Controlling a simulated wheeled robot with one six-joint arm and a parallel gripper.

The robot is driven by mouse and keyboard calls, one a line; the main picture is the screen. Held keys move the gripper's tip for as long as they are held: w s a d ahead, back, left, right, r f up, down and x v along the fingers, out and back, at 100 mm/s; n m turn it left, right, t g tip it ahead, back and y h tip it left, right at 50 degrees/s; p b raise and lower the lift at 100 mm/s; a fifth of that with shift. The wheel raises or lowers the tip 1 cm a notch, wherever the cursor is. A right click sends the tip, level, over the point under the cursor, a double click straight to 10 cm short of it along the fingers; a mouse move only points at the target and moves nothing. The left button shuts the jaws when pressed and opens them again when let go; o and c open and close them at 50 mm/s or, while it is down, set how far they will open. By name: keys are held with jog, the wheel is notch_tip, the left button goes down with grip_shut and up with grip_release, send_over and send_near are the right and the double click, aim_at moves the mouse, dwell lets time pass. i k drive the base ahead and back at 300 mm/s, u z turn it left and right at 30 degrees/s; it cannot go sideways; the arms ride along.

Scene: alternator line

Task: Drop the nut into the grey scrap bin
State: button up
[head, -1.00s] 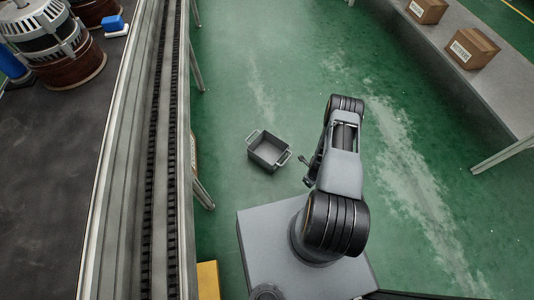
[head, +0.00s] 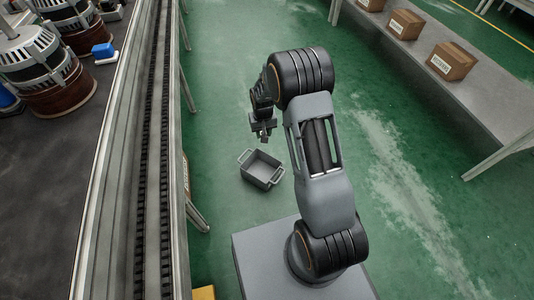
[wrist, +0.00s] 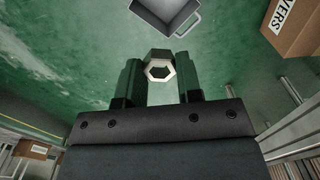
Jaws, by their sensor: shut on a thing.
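The nut (wrist: 160,56) is a pale metal hexagon with a hole, seen between the two fingers of my gripper (wrist: 160,77) in the wrist view. My gripper is shut on it. In the head view my gripper (head: 263,136) hangs above and just behind the grey scrap bin, and the nut is too small to make out there. The grey scrap bin (head: 247,173) is an open box with two handles, standing on the green floor. It also shows at the top of the wrist view (wrist: 149,17), apart from the nut. I see nothing in the bin.
A grey bench (head: 440,100) with several cardboard boxes (head: 451,62) stands at the right. The green floor around the bin is mostly clear.

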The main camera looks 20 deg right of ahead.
aim_at(265, 174)
jog(key=k, duration=0.9)
jog(key=z, duration=0.65)
jog(key=i, duration=1.45)
jog(key=u, duration=2)
